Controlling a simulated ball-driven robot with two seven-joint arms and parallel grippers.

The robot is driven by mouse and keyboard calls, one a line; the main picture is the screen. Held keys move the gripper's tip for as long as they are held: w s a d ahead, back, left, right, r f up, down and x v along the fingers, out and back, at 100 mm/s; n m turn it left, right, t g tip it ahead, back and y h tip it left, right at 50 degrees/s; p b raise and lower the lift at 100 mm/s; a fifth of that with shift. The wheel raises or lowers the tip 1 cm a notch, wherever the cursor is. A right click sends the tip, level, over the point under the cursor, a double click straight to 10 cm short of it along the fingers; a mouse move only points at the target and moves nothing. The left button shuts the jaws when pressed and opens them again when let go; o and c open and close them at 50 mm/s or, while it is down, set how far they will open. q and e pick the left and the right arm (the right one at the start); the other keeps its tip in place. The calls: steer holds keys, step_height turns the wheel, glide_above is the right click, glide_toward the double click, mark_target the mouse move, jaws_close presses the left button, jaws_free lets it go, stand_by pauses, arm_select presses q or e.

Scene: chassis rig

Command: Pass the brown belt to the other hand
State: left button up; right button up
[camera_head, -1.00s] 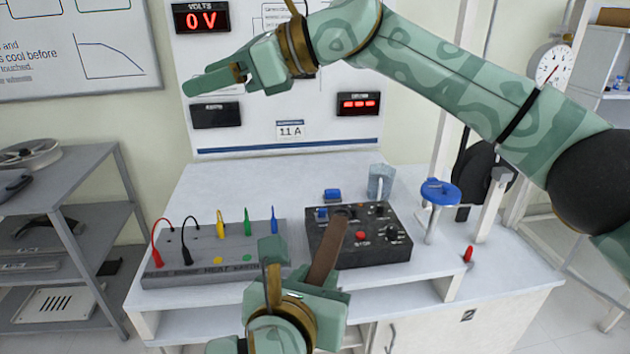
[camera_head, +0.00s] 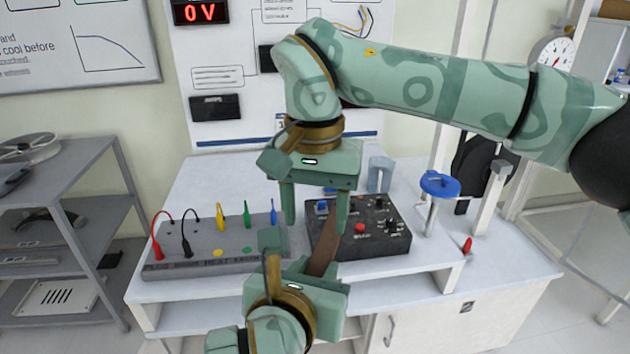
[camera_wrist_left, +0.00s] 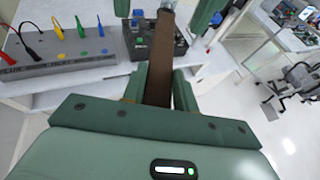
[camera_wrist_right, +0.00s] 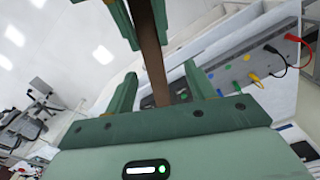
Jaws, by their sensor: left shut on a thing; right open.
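The brown belt (camera_head: 323,256) is a flat strip standing up from my left gripper (camera_head: 302,262), which is shut on it. In the left wrist view the belt (camera_wrist_left: 160,60) rises between the left fingers. My right gripper (camera_head: 314,222) hangs just above, pointing down, open. Its fingers lie on either side of the belt's free end in the left wrist view. In the right wrist view the belt (camera_wrist_right: 150,50) runs between the open right fingers, apparently without either gripping it. The right finger partly hides the belt's upper end in the head view.
Behind the grippers, the bench (camera_head: 210,180) holds a grey terminal board (camera_head: 215,245) with coloured plugs, a black control box (camera_head: 375,235), a metal cup (camera_head: 380,175) and a blue-topped stand (camera_head: 440,185). A grey shelf (camera_head: 75,180) stands left.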

mark_target(315, 251)
step_height(315, 251, down, 6)
steer(key=shift+f, duration=0.15)
steer(key=c, duration=1.1)
arm_select(q)
steer(key=shift+o, duration=0.2)
steer(key=shift+d, duration=0.1)
arm_select(e)
steer(key=shift+s+a, duration=0.1)
arm_select(q)
steer(key=o, duration=1.1)
steer(key=shift+s, duration=0.1)
